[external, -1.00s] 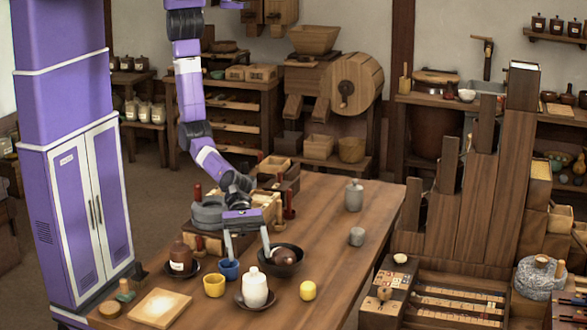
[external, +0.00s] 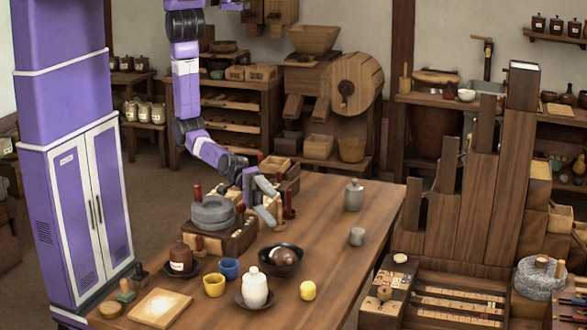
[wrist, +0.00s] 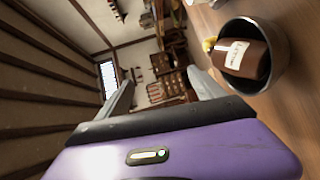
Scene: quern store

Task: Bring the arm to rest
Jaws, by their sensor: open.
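My gripper (external: 270,202) is open and empty above the wooden table (external: 335,235), beside the grey round stone (external: 213,213) on its wooden stand. Its two fingers are apart and point to the right in the external view. In the wrist view the gripper (wrist: 160,82) has nothing between its fingers. A black bowl (external: 294,269) stands on the table in front of it, apart from the fingers. A brown thing (external: 279,256) lies in the bowl. In the wrist view this brown thing (wrist: 243,58) bears a white label.
Near the table's front stand a labelled brown jar (external: 181,257), a yellow cup (external: 214,285), a blue cup (external: 229,269), a white jar (external: 254,290) and a yellow ball (external: 308,291). Grey pots (external: 354,196) stand to the right. The table's right middle is mostly clear.

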